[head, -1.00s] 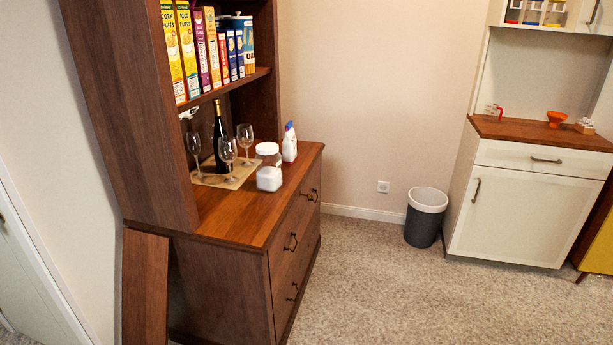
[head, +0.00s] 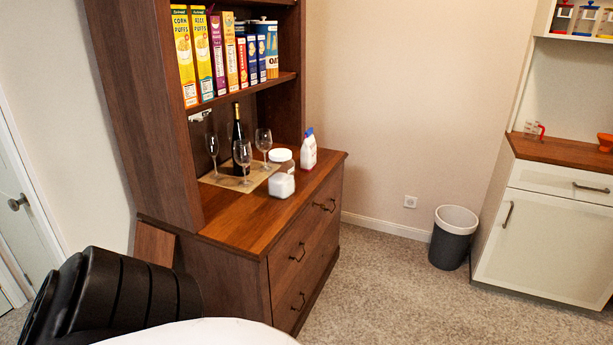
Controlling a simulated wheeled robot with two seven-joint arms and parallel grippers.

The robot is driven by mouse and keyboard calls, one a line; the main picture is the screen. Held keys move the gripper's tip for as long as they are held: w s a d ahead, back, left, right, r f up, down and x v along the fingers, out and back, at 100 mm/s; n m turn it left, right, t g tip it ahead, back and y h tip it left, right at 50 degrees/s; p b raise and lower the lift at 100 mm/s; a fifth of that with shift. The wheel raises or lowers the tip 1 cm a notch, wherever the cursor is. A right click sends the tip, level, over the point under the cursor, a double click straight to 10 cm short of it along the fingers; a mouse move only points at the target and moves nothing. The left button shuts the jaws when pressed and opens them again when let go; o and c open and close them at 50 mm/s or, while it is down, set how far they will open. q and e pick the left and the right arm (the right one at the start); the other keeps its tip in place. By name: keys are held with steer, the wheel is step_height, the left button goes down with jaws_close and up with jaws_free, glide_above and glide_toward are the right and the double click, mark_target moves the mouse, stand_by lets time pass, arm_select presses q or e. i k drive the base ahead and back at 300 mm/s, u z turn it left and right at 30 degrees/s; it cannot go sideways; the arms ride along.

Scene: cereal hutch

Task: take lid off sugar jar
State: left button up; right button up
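A round jar (head: 281,156) with a pale lid stands on the wooden counter of the hutch (head: 232,231), near its right end. A small white container (head: 281,186) stands just in front of it and hides its lower part. I cannot tell for sure which of the two is the sugar jar. The lid of the round jar appears to be on. Neither of my grippers shows in the head view; only a black arm part at lower left and a white part of my body at the bottom are visible.
A white bottle (head: 308,150) stands right of the jar. Wine glasses (head: 242,153) and a dark bottle (head: 237,131) stand left of it on a mat. Cereal boxes (head: 202,55) fill the shelf above. A bin (head: 453,237) and bare carpet lie to the right.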

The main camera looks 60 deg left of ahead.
mark_target(281, 185)
steer(key=i, duration=1.9)
steer(key=u, duration=2.1)
